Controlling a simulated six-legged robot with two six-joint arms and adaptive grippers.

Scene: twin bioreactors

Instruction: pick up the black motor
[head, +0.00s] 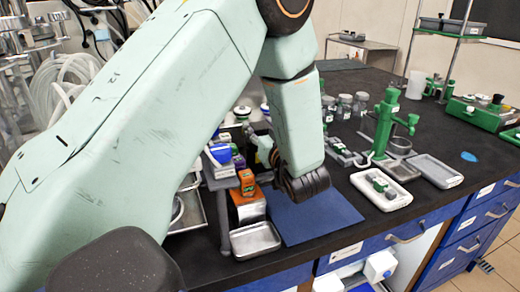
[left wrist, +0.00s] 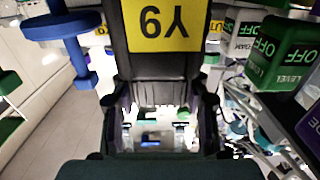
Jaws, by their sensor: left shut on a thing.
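The black motor (left wrist: 165,62), a dark body with a yellow label, fills the top middle of the left wrist view. My left gripper (left wrist: 160,90) is shut on it, with a finger on each side. In the head view my left gripper (head: 303,186) is the dark end of the pale green arm, over the blue mat (head: 315,218). The motor cannot be told apart from the gripper there. My right gripper is not in view.
An orange device (head: 246,207) and a metal tray (head: 255,241) stand left of the mat. White trays (head: 437,172) and a green stand (head: 385,125) are to the right. Green boxes (left wrist: 283,52) and a blue disc (left wrist: 62,25) flank the motor in the wrist view.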

